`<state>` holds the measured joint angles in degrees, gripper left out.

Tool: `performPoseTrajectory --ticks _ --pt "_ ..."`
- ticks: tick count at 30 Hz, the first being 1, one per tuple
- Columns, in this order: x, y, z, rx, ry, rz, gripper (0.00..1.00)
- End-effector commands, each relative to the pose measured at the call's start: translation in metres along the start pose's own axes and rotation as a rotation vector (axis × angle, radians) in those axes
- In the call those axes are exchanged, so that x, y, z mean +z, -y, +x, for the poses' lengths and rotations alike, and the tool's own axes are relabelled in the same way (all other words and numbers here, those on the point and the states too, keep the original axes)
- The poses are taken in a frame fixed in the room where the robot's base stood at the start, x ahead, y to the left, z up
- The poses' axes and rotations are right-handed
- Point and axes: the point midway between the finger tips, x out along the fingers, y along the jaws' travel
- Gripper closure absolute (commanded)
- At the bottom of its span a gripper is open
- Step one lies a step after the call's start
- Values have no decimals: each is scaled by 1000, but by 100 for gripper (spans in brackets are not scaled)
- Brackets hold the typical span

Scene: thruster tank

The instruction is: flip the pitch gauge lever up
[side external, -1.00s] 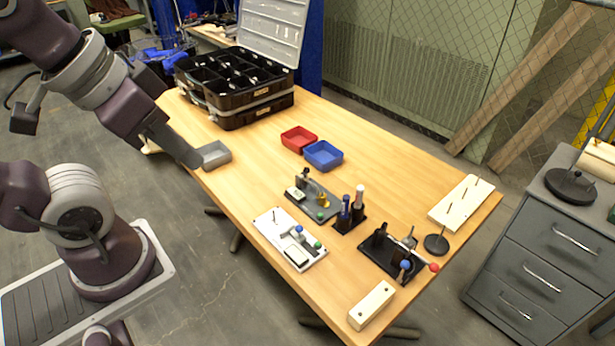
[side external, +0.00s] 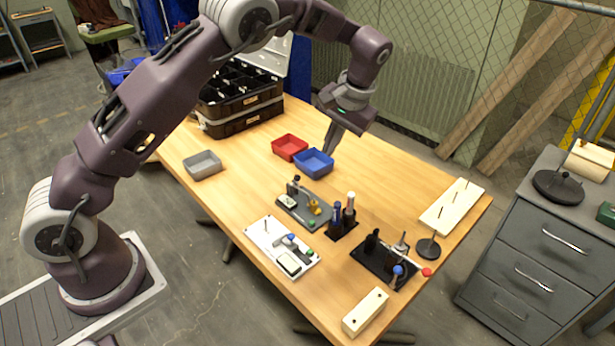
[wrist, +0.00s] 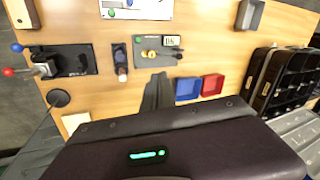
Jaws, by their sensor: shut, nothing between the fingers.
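No label is readable, so I cannot tell which fixture is the pitch gauge. A white panel (side external: 262,241) carries a square gauge face (side external: 289,263), a blue-tipped lever (side external: 290,238) and a green knob. A grey panel (side external: 322,219) carries a small white gauge, yellow parts and a green knob. A black base (side external: 372,262) has red- and blue-tipped levers. These also show in the wrist view: white panel (wrist: 150,10), grey panel (wrist: 172,56), black base (wrist: 80,66). My gripper (side external: 332,149) is shut and empty, pointing down above the table beside the blue tray, apart from all fixtures.
The blue tray (side external: 314,174) and red tray (side external: 290,158) lie close to my gripper. A grey tray (side external: 203,176), black compartment case (side external: 243,120), a dark holder with upright cylinders (side external: 342,233), a pegged white board (side external: 432,225) and a white block (side external: 365,322) occupy other parts of the table.

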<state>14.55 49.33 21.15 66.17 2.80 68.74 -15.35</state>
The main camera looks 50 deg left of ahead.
Motion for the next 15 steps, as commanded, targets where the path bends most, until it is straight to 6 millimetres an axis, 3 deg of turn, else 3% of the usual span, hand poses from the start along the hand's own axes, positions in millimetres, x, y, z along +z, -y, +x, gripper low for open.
performPoseTrajectory --ticks 1,3,6,15 --pt "-5 -8 18 -33 8 10 100" --pt "-10 -16 34 -64 13 17 100" --pt "-13 -22 46 -88 15 23 100" --pt "-14 -23 49 -92 16 25 100"
